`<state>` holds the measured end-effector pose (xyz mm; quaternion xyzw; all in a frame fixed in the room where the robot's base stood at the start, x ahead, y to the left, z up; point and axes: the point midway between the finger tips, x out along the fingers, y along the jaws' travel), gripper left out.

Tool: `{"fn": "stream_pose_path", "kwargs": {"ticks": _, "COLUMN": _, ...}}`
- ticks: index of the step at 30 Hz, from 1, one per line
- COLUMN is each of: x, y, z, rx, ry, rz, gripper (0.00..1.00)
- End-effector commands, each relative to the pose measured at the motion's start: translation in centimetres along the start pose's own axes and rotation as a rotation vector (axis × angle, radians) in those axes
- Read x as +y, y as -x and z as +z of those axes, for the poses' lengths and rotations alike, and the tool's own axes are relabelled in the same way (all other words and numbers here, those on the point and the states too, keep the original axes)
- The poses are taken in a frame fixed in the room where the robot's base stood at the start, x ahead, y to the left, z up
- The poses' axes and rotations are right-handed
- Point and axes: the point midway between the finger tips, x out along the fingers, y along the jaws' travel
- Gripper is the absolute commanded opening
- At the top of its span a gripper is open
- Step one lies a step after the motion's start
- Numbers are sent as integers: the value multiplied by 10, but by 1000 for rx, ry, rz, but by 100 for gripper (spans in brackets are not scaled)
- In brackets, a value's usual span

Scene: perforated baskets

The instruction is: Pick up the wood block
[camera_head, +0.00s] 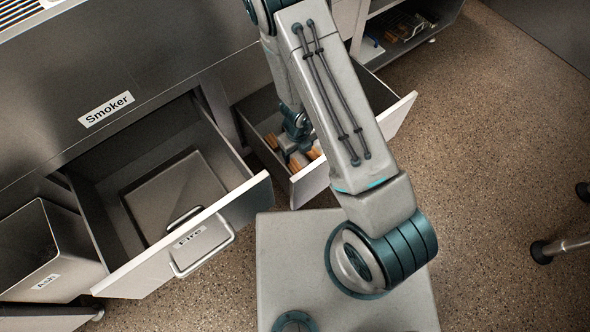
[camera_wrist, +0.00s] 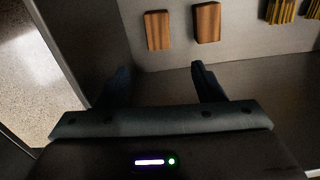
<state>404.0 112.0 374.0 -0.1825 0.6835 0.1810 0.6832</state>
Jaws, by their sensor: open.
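Two brown wood blocks lie side by side in a drawer in the wrist view, a left block (camera_wrist: 157,30) and a right block (camera_wrist: 207,22). My gripper (camera_wrist: 161,68) is open, its two dark fingers apart with nothing between them. The fingertips point toward the blocks and appear short of them. In the head view, small wooden pieces (camera_head: 296,162) show in the right-hand open drawer (camera_head: 312,187). My arm crosses in front of this drawer and hides part of its contents.
Yellowish stick bundles (camera_wrist: 281,11) lie right of the blocks. The drawer wall (camera_wrist: 62,50) stands close on the left. The open "Fire" drawer (camera_head: 112,279) is left of the block drawer, with the "Ash" bin (camera_head: 45,270) beyond it. Speckled floor is open at right.

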Motion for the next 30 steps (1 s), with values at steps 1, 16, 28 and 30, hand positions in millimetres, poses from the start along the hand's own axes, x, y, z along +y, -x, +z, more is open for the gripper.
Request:
{"fn": "stream_pose_path", "kwargs": {"ticks": 1, "x": 0, "y": -7, "z": 0, "rx": 0, "ry": -1, "rz": 1, "gripper": 62}}
{"fn": "stream_pose_path", "kwargs": {"ticks": 16, "x": 0, "y": -72, "z": 2, "rx": -1, "ry": 2, "rz": 1, "gripper": 62}}
{"fn": "stream_pose_path", "kwargs": {"ticks": 28, "x": 2, "y": -98, "z": 8, "rx": 0, "ry": 5, "rz": 1, "gripper": 62}}
{"fn": "stream_pose_path", "kwargs": {"ticks": 30, "x": 2, "y": -110, "z": 12, "rx": 0, "ry": 6, "rz": 2, "gripper": 62}}
